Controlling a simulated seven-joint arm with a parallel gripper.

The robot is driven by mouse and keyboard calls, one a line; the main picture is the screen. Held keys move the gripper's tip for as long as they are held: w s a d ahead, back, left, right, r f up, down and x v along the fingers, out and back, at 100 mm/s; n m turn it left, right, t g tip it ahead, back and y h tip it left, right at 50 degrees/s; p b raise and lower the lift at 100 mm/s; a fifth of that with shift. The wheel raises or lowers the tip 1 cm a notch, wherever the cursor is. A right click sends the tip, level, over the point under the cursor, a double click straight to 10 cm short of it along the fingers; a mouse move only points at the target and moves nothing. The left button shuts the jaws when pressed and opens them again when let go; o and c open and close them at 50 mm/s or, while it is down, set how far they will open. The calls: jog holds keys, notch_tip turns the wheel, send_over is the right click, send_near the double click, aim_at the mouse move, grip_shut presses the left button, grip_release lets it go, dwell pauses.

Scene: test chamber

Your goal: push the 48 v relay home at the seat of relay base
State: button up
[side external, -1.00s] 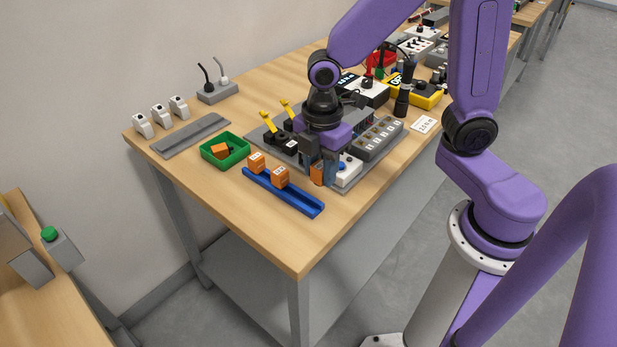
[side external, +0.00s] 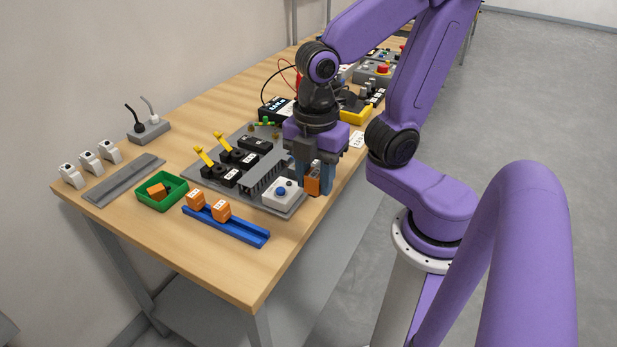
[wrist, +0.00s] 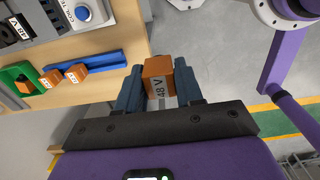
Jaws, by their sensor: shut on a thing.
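My gripper (side external: 314,188) is shut on the orange 48 V relay (wrist: 157,67), whose white 48 V label faces the wrist camera. In the side view the relay (side external: 312,184) hangs upright between the blue-grey fingers, just right of the grey panel (side external: 290,212), near the table's edge. Black relay bases with raised yellow levers, one in front (side external: 219,175) and one behind (side external: 238,157), stand on the panel left of my gripper, apart from the relay. A base labelled 48V (wrist: 18,28) shows at the wrist view's upper left. Its seat cannot be made out.
A blue rail (side external: 245,234) carries two orange relays. A green bin (side external: 179,190) holds another orange piece. A box with a blue button (side external: 280,193) and a slotted grey duct (side external: 263,180) lie between the bases and my gripper. Bare wood lies in front.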

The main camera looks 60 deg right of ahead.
jog(key=w+a+r, duration=0.1)
jog(key=w+a, duration=0.1)
jog(key=w, duration=1.4)
jog(key=w+d+f, duration=0.2)
jog(key=w+d, duration=0.2)
jog(key=w, duration=0.3)
jog(key=w+d+f, duration=0.1)
jog(key=w+d, duration=0.4)
jog(key=w, duration=0.3)
jog(key=shift+d+f, duration=0.3)
jog(key=shift+f, duration=0.1)
jog(key=shift+s+f, duration=0.1)
jog(key=shift+f, duration=2.8)
jog(key=shift+f, duration=1.1)
jog(key=o, duration=1.1)
jog(key=shift+o, duration=0.2)
